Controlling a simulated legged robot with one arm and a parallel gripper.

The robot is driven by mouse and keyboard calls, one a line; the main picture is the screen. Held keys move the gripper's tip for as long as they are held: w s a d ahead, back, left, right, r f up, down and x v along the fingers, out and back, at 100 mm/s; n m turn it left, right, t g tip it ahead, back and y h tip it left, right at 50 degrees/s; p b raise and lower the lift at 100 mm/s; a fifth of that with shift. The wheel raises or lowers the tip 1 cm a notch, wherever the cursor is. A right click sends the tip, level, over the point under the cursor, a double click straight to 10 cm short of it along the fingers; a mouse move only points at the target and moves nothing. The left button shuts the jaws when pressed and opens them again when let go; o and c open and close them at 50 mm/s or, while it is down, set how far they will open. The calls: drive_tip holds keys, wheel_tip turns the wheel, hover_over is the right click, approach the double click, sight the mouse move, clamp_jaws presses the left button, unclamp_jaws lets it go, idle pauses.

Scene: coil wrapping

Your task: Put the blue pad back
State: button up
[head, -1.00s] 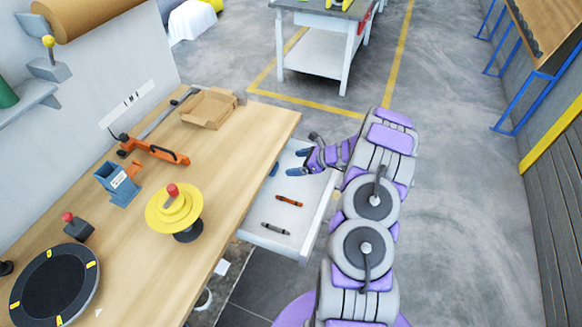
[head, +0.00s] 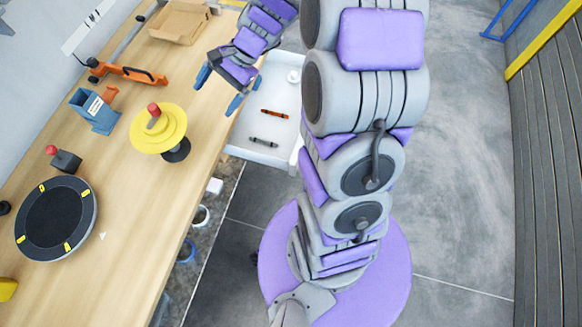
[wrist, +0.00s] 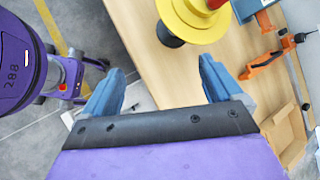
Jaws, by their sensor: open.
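My gripper (head: 217,90) is open and empty above the right edge of the wooden table. Its two blue fingers also show spread apart in the wrist view (wrist: 160,72). I cannot make out a blue pad for certain in any current view. The white drawer (head: 285,150) stands open to the right of the table, below and right of my gripper. It holds an orange marker (head: 274,113), a dark marker (head: 263,142) and a small white round thing (head: 293,76). My gripper and arm hide part of the drawer's far left.
On the table (head: 140,205) are a yellow stepped disc (head: 158,128), a blue holder (head: 95,112), an orange tool (head: 128,73), a cardboard tray (head: 180,22), a red-knobbed box (head: 66,160) and a black turntable (head: 55,215). The table's front right is bare.

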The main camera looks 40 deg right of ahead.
drive_tip(key=s+a+r+n+g+h, duration=0.1)
drive_tip(key=s+a+r+n+h, duration=0.2)
drive_tip(key=s, duration=0.5)
drive_tip(key=s+a+r+n+g+h, duration=0.1)
drive_tip(key=s+r+n+g, duration=0.1)
drive_tip(key=s+n, duration=0.35)
drive_tip(key=s+d+n+h, duration=0.2)
drive_tip(key=s, duration=0.6)
drive_tip(key=s+d+r+n+h, duration=0.1)
drive_tip(key=s+d+n+h, duration=0.1)
drive_tip(key=s, duration=0.5)
drive_tip(key=shift+s+d+r, duration=0.3)
drive_tip(key=shift+s+d, duration=0.1)
drive_tip(key=shift+d, duration=0.15)
